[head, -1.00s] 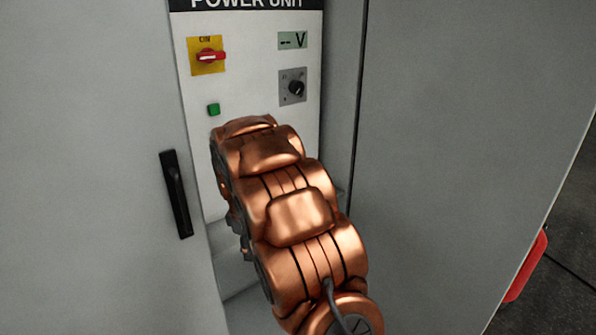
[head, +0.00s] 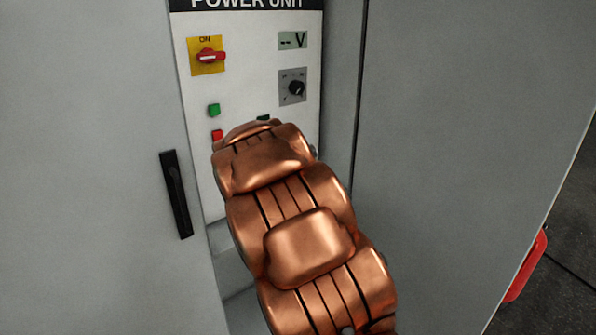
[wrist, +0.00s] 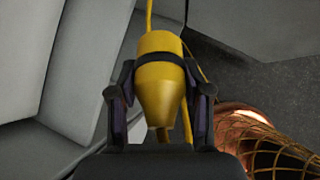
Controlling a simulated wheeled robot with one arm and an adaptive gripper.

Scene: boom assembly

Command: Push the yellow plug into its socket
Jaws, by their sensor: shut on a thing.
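The yellow plug (wrist: 160,82) is a rounded body with a dark band, seen in the wrist view with yellow cable above and behind it. My gripper (wrist: 160,100) is shut on it, one finger on each side. In the head view my copper arm covers the lower part of the power unit panel (head: 247,75), and the gripper and plug are hidden behind it. I cannot make out the socket in either view.
Grey cabinet walls stand on both sides, with a black handle (head: 176,194) at left.

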